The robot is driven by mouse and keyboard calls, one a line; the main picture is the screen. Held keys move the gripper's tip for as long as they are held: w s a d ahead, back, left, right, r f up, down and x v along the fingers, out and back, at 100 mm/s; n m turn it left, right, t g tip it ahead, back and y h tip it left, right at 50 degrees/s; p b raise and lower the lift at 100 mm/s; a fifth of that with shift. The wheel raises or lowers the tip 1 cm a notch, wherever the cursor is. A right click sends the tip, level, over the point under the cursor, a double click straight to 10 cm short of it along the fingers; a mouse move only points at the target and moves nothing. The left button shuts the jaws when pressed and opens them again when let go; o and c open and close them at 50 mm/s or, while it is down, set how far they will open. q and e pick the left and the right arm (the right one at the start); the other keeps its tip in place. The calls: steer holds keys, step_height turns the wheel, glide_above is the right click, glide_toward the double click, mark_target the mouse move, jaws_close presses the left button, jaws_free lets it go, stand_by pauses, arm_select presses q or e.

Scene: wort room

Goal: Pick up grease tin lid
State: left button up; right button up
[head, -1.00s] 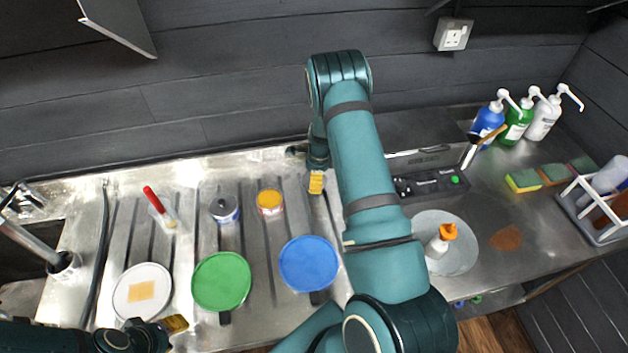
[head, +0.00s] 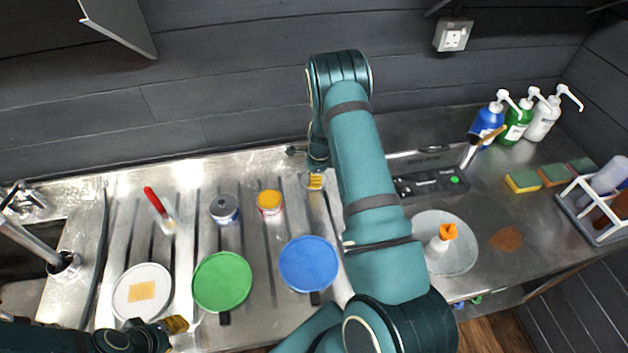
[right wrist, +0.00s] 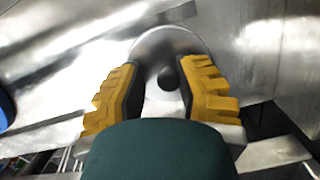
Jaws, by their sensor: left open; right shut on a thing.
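The grease tin lid (right wrist: 165,50) is a round, shiny metal disc with a dark knob, seen between my right gripper's yellow fingers in the right wrist view. My right gripper (head: 315,181) is shut on it, at the back of the steel drainboard; the pale disc shows (head: 306,183) beside the fingers. I cannot tell whether the lid is clear of the surface. An uncovered tin (head: 270,203) with yellow-orange contents stands to the left of that gripper. My left gripper (head: 177,325) is open and empty at the front left, near a white disc.
A lidded blue-and-grey tin (head: 224,209) and a red-handled brush (head: 160,209) stand or lie further left. White (head: 142,308), green (head: 222,282) and blue (head: 308,264) discs lie in front. A scale pan (head: 460,255) holds an orange-topped bottle (head: 440,238) on the right.

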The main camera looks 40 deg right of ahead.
mark_target(268, 200)
steer(key=shift+s+a+f, duration=0.15)
steer(key=shift+s+f, duration=0.05)
